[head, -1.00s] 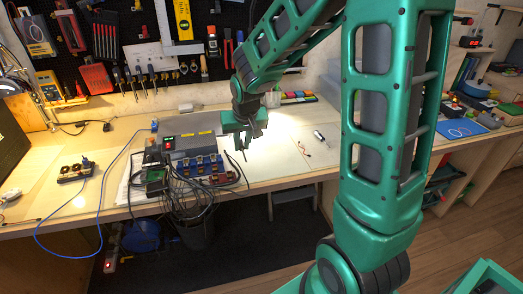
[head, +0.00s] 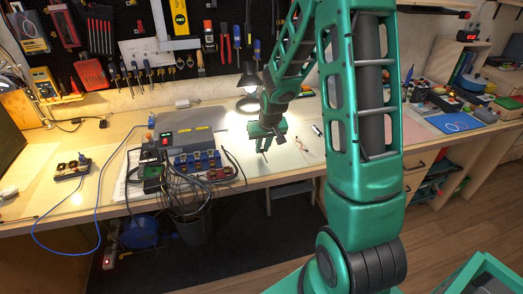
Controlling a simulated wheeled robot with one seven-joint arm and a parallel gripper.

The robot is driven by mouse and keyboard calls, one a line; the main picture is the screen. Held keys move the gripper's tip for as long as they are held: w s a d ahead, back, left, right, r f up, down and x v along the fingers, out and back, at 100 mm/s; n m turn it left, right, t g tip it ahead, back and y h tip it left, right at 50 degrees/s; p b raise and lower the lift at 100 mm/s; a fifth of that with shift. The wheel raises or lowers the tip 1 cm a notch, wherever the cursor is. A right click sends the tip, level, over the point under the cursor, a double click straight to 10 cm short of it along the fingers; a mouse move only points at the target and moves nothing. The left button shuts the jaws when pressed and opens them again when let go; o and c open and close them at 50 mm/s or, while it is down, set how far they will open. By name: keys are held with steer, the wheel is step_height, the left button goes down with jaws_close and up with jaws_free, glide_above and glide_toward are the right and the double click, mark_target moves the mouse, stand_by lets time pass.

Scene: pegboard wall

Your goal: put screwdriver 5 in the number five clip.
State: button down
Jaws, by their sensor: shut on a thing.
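My gripper (head: 265,147) points down over the lit part of the workbench, right of the grey power unit. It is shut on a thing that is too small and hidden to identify. Several hand tools (head: 147,75) hang in a row low on the black pegboard (head: 125,15). Blue-handled tools that look like screwdrivers (head: 257,48) hang further right on the board, behind my arm. No number on any clip or screwdriver can be read. I cannot tell which clip is number five.
A desk lamp (head: 250,80) stands at the back of the bench, behind my gripper. The grey power unit (head: 187,138), a tangle of black cables (head: 185,185) and blue-and-red terminals (head: 198,160) lie left of it. A small cylinder (head: 317,130) lies to its right.

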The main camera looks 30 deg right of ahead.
steer(key=shift+f, duration=0.65)
steer(key=c, duration=1.7)
jaws_free()
steer(key=shift+o, duration=0.2)
steer(key=d+v, duration=0.1)
steer(key=v, duration=1)
steer(key=s+r+m+g, duration=0.1)
steer(key=s+r, duration=0.1)
steer(key=s, duration=0.8)
steer(key=s+a+r+m+g, duration=0.1)
steer(key=s+r, duration=0.2)
steer(key=s, duration=0.8)
steer(key=s+r+m+g+y, duration=0.1)
steer(key=s+r+g, duration=0.1)
steer(key=s, duration=0.8)
steer(key=shift+s+a+r, duration=0.2)
steer(key=shift+s+a, duration=0.1)
steer(key=shift+a, duration=0.05)
